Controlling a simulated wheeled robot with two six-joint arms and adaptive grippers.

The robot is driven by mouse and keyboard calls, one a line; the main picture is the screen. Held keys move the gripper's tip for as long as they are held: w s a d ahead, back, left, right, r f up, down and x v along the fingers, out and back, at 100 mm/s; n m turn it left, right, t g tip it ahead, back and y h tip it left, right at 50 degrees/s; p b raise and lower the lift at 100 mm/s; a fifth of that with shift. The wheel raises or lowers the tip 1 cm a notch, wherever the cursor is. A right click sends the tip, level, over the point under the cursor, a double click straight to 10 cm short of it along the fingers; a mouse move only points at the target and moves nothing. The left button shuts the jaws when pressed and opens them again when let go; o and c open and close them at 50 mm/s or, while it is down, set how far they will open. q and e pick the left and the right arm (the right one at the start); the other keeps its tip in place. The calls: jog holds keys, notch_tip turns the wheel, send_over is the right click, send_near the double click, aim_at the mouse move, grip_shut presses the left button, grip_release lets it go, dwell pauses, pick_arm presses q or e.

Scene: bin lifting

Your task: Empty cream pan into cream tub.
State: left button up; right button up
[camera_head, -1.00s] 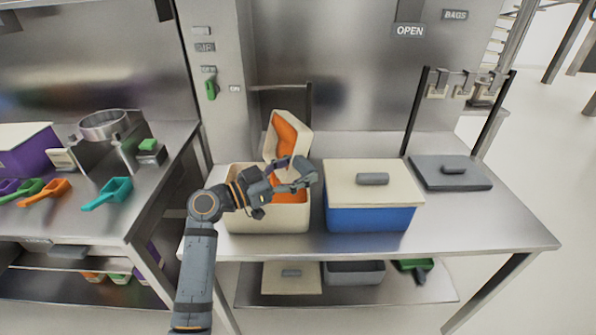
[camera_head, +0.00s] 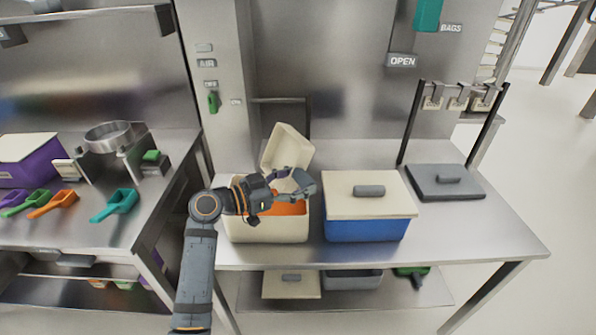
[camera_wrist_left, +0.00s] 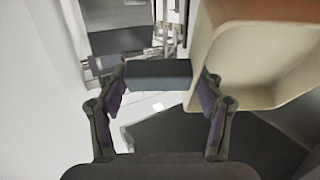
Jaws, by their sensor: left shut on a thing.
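The cream pan (camera_head: 285,145) is tipped steeply above the cream tub (camera_head: 268,231). Its inside looks bare cream in the head view and in the wrist view (camera_wrist_left: 262,62). Orange contents (camera_head: 290,208) show inside the open tub, partly hidden by my gripper. My left gripper (camera_head: 302,185) is in front of the pan, over the tub's opening. In the wrist view it (camera_wrist_left: 160,100) is shut on the pan's dark handle (camera_wrist_left: 158,72). My right gripper is not in view.
A blue tub (camera_head: 365,229) with a cream lid (camera_head: 368,194) stands just right of the cream tub. Colored scoops (camera_head: 115,205) and a purple bin (camera_head: 28,162) are on the left bench. The bench's right front is clear.

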pick_arm(q)
jog(key=shift+s+r+y, duration=0.1)
jog(key=shift+r+y, duration=0.2)
jog(key=shift+r, duration=0.15)
jog(key=shift+f, duration=0.3)
jog(key=shift+w+d+p, duration=0.2)
jog(key=shift+w+p, duration=0.05)
jog(key=shift+p, duration=0.05)
jog(key=shift+w+d+f+g+p, duration=0.15)
jog(key=shift+d+f+g+p, duration=0.05)
jog(key=shift+d+g+p, duration=0.1)
jog(key=shift+d+f+y, duration=0.2)
jog(key=shift+f+y, duration=0.1)
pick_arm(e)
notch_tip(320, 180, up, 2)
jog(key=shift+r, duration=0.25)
